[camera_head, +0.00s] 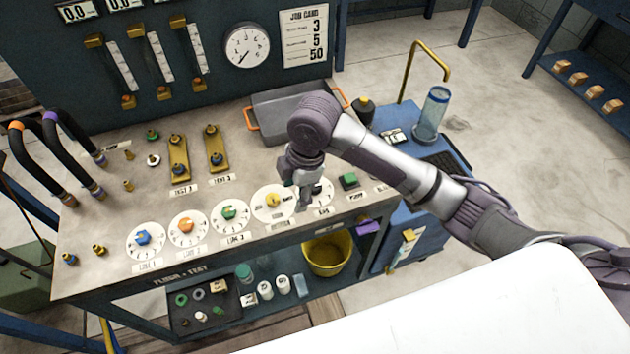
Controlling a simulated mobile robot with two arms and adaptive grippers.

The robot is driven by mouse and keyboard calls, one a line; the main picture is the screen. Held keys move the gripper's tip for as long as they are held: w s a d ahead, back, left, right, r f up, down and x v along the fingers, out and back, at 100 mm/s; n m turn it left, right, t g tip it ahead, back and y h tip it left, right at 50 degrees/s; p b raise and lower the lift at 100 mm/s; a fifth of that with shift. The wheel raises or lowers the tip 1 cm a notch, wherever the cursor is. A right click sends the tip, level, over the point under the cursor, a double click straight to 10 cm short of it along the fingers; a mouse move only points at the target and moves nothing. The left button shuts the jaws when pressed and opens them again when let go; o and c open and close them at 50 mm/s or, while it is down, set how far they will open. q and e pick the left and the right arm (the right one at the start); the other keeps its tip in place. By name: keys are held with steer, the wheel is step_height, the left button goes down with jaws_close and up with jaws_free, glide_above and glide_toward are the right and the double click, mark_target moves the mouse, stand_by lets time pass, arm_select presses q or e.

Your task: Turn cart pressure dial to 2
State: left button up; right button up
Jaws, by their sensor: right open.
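A row of round white dials lies along the front of the bench top, with a blue knob (143,238), an orange knob (186,226), a green knob (229,213) and a yellow knob (272,200). A further dial (325,193) at the right end is partly hidden by my right gripper. The labels are too small to tell for sure which one is the cart pressure dial, and I cannot read the settings. My right gripper (303,200) is open, pointing down over the bench between the yellow-knob dial and the end dial. Contact cannot be told. My left gripper is out of view.
A green button (348,180) sits right of the dials. A grey tray (290,108) with orange handles is behind. A blue cart (440,150) with a clear cylinder (432,112) stands at the right. A yellow bucket (327,255) is on the lower shelf. A gauge (246,46) hangs on the back panel.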

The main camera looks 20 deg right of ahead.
mark_target(314, 186)
steer(key=w+d+r+n+h, duration=0.2)
steer(key=w+d+r+n, duration=0.1)
steer(key=w+d+r, duration=0.3)
steer(key=shift+g, duration=0.4)
steer(key=f, duration=0.4)
steer(key=f+p, duration=0.1)
steer(key=f, duration=0.3)
steer(key=s+f, duration=0.1)
steer(key=f, duration=0.3)
steer(key=shift+a+f+p, duration=0.1)
steer(key=shift+p, duration=0.3)
jaws_close()
steer(key=shift+r+m+p, duration=0.2)
steer(key=shift+m+p, duration=0.3)
steer(key=shift+p, duration=0.5)
steer(key=m+p, duration=0.3)
steer(key=shift+s, duration=0.1)
steer(key=m+p, duration=0.2)
steer(key=m, duration=0.1)
steer(key=shift+p, duration=0.35)
steer(key=shift+f+m+p, duration=0.15)
steer(key=shift+m+p, duration=0.35)
steer(key=shift+m, duration=0.2)
